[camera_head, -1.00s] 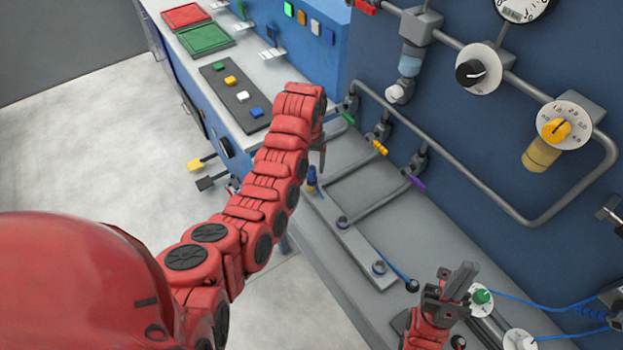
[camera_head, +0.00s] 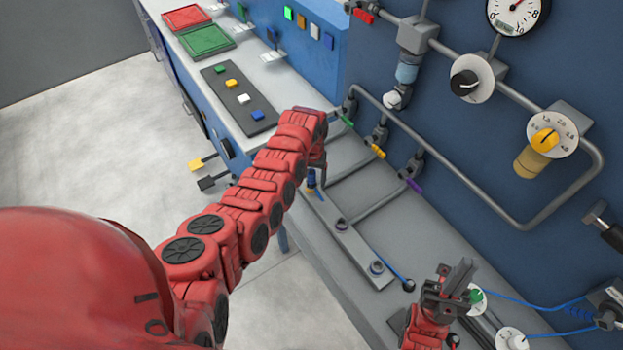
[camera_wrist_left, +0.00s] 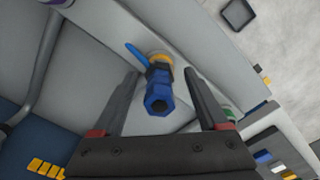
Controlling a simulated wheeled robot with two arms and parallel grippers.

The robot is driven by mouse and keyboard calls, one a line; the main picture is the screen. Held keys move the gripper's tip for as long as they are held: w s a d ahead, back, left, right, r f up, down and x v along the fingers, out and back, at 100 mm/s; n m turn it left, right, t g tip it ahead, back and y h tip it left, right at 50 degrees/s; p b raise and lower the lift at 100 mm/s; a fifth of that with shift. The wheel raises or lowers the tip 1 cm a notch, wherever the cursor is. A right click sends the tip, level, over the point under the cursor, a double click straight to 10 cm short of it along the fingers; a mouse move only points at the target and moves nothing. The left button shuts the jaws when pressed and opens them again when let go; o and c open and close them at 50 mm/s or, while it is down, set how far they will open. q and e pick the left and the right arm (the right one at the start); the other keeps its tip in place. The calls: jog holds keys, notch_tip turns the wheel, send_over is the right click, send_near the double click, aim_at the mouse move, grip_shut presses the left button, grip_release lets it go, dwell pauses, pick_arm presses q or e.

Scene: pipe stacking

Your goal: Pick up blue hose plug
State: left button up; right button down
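The blue hose plug (camera_wrist_left: 159,92) stands in a yellow-ringed socket, with a blue hose end (camera_wrist_left: 137,54) beside it in the left wrist view. In the head view the plug (camera_head: 311,178) shows small at the far end of a grey socket bar (camera_head: 356,243). My left gripper (camera_wrist_left: 162,74) is open, one finger on each side of the plug, with visible gaps. In the head view the left gripper (camera_head: 318,170) is mostly hidden by its own arm. My right gripper (camera_head: 457,277) is raised near the lower right; its finger gap is hard to make out.
Three bent pipes with green, yellow and purple (camera_head: 414,185) handles rise behind the bar. A blue hose with a black end (camera_head: 408,285) lies by the bar's near end. A dark button panel (camera_head: 240,98) and red and green trays (camera_head: 206,38) are at the upper left.

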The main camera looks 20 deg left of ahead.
pick_arm(q)
grip_shut()
dwell(1.3)
